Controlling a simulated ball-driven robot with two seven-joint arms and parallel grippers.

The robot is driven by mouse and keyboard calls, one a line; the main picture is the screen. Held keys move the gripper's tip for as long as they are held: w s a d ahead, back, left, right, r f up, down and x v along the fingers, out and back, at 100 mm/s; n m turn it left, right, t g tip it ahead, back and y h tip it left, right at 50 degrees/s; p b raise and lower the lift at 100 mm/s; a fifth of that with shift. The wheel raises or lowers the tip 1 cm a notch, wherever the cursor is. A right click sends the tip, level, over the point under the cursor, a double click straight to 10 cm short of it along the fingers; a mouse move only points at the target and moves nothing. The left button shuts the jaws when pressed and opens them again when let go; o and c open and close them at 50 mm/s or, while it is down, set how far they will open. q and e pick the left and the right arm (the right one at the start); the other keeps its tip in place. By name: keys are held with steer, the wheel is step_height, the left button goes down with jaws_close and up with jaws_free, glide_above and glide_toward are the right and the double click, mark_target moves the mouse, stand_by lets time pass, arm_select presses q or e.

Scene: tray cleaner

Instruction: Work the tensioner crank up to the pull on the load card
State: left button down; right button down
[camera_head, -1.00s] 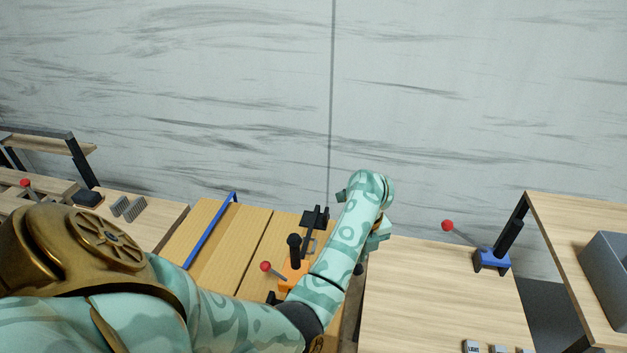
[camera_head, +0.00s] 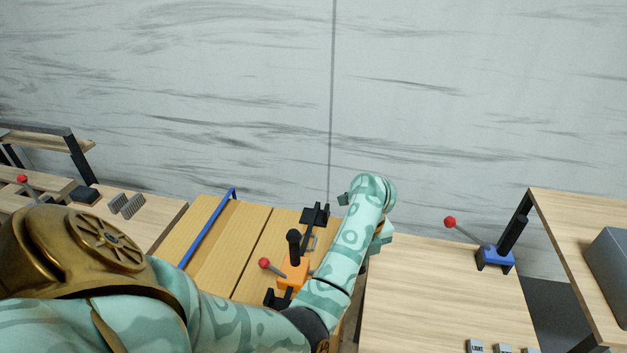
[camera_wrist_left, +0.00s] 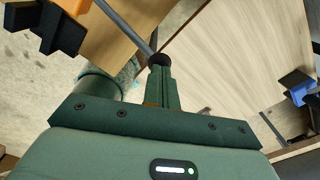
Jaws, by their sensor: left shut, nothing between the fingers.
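The tensioner (camera_head: 293,272) is an orange body with a black upright knob and a red-tipped lever, on the yellow-brown bench left of my forearm. In the left wrist view its orange and black parts (camera_wrist_left: 92,18) show at the upper left. A grey crank rod (camera_wrist_left: 128,26) runs from there to a dark round knob (camera_wrist_left: 133,64). My left gripper (camera_wrist_left: 158,68) is shut and empty, its fingertips right at this knob; contact is unclear. In the head view the arm hides its fingertips. My right gripper is out of view. I cannot make out a load card.
A blue rail (camera_head: 208,232) edges the bench on the left. To the right, a pale wooden table (camera_head: 420,295) carries a blue base (camera_head: 495,259) with a red-tipped lever and small grey blocks (camera_head: 503,348), one marked LIGHT. A raised shelf with a grey bin (camera_head: 609,275) stands far right.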

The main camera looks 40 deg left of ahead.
arm_select(q)
steer(key=shift+f, duration=0.2)
steer(key=shift+w+d+f+b, duration=0.1)
steer(key=shift+d+f+b, duration=0.05)
steer(key=shift+f+b, duration=0.4)
stand_by(0.3)
steer(key=shift+w+d+f+b, duration=0.1)
steer(key=shift+d+f+b, duration=0.05)
steer(key=shift+f+b, duration=0.7)
steer(key=shift+f, duration=0.05)
steer(key=r+p, duration=0.4)
steer(key=a+r+p, duration=0.1)
steer(key=r+p, duration=0.1)
steer(key=shift+s+r, duration=0.25)
steer(key=shift+s, duration=0.05)
steer(key=shift+f, duration=0.15)
